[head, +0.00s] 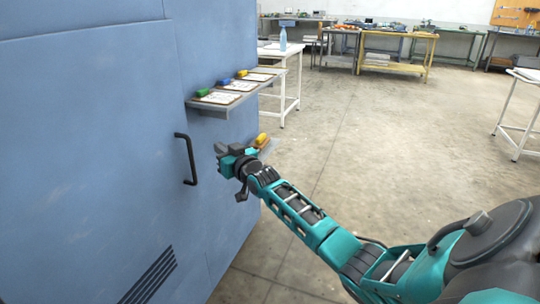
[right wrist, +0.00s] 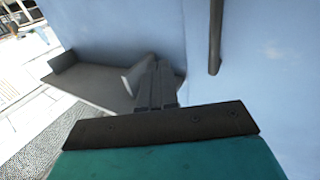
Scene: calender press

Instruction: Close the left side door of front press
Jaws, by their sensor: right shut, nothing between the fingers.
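The blue press (head: 85,130) fills the left of the head view. Its side panel carries a black vertical bar handle (head: 191,160), which also shows in the right wrist view (right wrist: 215,40). I cannot tell from these frames whether the door stands ajar. My right gripper (head: 219,149) is shut and empty, just right of the handle and apart from it. In the right wrist view its fingers (right wrist: 155,82) point toward the blue surface, with the handle off to their right. My left gripper is not in view.
A grey shelf (head: 207,109) with clipboards and coloured items juts from the press above my right gripper. A white table (head: 291,75) with a bottle stands behind. The concrete floor (head: 400,150) to the right is clear.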

